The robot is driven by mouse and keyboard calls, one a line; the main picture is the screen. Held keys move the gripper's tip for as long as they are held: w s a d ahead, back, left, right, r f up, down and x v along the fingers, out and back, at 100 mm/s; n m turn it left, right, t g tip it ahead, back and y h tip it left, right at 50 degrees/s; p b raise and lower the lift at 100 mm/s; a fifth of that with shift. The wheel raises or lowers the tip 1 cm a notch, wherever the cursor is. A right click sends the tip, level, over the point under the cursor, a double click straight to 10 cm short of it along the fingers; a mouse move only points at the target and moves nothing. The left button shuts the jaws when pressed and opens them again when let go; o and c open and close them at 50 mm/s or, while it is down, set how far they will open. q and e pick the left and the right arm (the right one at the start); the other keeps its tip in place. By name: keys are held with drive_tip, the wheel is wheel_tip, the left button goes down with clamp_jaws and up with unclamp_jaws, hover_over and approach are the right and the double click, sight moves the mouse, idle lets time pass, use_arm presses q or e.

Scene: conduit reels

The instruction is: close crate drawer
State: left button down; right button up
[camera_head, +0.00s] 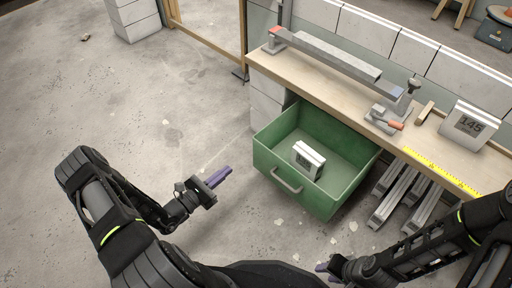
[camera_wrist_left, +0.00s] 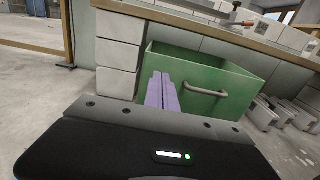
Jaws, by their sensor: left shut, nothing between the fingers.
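The green crate drawer (camera_head: 265,163) stands pulled out from under the workbench, open at the top. A white block with dark markings (camera_head: 308,160) lies inside it. The drawer's grey handle (camera_head: 286,182) is on its front face, and it also shows in the left wrist view (camera_wrist_left: 207,92). My left gripper (camera_head: 221,177) is shut and empty, to the left of the drawer front and apart from it. In the left wrist view its purple fingers (camera_wrist_left: 162,92) point toward the drawer front, left of the handle. My right gripper (camera_head: 322,267) is at the bottom; its finger state is unclear.
The wooden workbench (camera_head: 335,82) holds a long grey bar (camera_head: 335,60), an orange-handled tool (camera_head: 392,124), a yellow ruler (camera_head: 440,172) and a block marked 145 (camera_head: 468,126). Grey metal channels (camera_head: 392,200) lie right of the drawer. The floor at left is open.

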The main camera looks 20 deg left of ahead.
sight(260, 144)
use_arm(q)
drive_tip(key=shift+w, duration=0.15)
use_arm(e)
drive_tip(key=shift+f, duration=0.1)
